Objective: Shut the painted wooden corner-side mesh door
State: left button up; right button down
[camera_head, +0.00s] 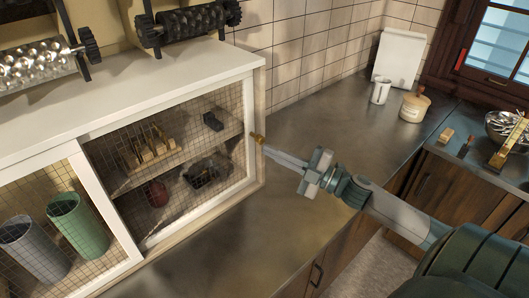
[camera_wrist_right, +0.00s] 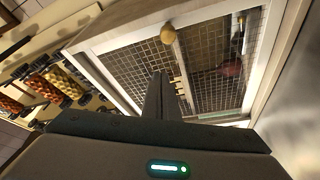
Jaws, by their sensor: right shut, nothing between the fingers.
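The corner-side mesh door (camera_head: 251,108) is the right-hand one of the cabinet, with a white painted frame and wire mesh. It lies in or close to the cabinet front; I cannot tell if a small gap is left. Its small round wooden knob (camera_head: 257,138) is on the right stile and also shows in the right wrist view (camera_wrist_right: 169,33). My right gripper (camera_head: 267,150) is shut and empty, its fingertips just right of the knob; I cannot tell if they touch. In the right wrist view the fingers (camera_wrist_right: 159,76) point toward the door. My left gripper is not in view.
The other mesh door (camera_head: 110,210) is at left, with green (camera_head: 77,224) and grey cylinders behind it. Textured rollers (camera_head: 190,20) stand on the cabinet top. The dark counter (camera_head: 310,125) is clear beside the cabinet; a mug (camera_head: 380,90) and lidded jar (camera_head: 414,106) stand farther back.

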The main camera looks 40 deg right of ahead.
jog(key=shift+b+v, duration=0.75)
jog(key=shift+v, duration=1.45)
jog(key=shift+f, duration=0.1)
